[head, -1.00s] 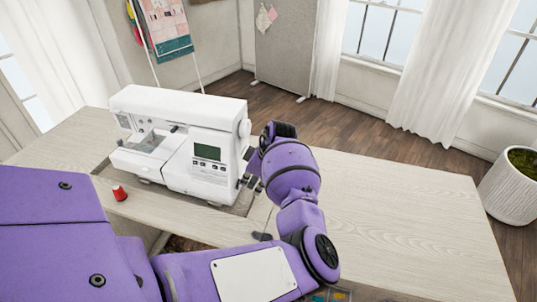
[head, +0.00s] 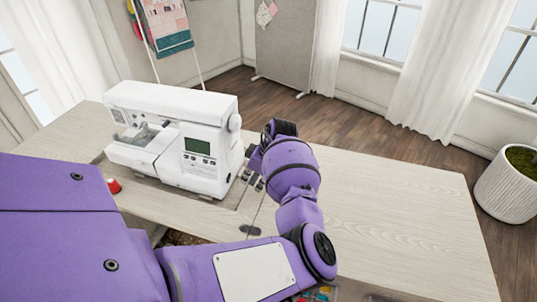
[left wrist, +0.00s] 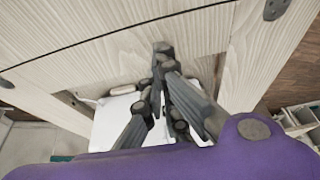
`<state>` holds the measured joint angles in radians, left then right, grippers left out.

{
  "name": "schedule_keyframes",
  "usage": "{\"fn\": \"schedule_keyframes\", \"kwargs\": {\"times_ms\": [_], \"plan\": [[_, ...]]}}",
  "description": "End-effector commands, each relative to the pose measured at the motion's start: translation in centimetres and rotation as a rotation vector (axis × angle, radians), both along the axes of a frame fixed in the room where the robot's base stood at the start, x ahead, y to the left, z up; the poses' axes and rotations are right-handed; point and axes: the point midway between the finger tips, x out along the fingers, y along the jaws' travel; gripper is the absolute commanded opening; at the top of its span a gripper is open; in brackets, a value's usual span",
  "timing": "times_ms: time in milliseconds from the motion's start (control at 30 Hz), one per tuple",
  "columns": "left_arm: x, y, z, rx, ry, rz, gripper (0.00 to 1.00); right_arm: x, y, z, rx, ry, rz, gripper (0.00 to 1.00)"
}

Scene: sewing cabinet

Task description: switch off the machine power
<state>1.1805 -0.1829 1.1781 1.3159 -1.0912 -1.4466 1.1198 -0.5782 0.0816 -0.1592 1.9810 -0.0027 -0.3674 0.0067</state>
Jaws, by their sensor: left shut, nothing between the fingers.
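The white sewing machine (head: 212,107) stands in the cabinet's cutout at the left of the head view, with a green screen and buttons on its front. Its right side faces my left gripper (head: 251,172), and no power switch can be made out there. The gripper is just right of the machine, low near the tabletop, partly hidden by my purple wrist. In the left wrist view its dark fingers (left wrist: 163,62) are together and hold nothing. A white surface, likely the machine (left wrist: 112,112), shows behind them. Contact cannot be told. My right gripper is not in view.
The pale wooden tabletop (head: 390,215) is clear to the right of my arm. A red thread spool (head: 114,186) stands at the front left of the machine. A white planter (head: 505,190) is on the floor at the right. Coloured items (head: 318,294) show below the front edge.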

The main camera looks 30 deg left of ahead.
Motion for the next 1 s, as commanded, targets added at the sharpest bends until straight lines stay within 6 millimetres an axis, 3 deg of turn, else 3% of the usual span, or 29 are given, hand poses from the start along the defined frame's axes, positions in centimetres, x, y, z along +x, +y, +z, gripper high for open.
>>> {"fn": "schedule_keyframes", "kwargs": {"times_ms": [33,300,500,1000], "plan": [[-0.2,0.2,0.0,0.001,0.001,0.001,0.0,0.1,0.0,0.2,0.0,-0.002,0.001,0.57],[0.8,-2.2,6.0,0.0,-0.002,0.0,0.0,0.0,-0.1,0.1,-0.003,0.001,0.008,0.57],[1.1,-3.1,8.5,0.0,0.0,0.001,0.0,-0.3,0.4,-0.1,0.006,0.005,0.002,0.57],[1.3,-3.5,9.3,-0.001,-0.001,0.0,0.0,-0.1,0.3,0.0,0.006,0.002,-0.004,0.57]]}}
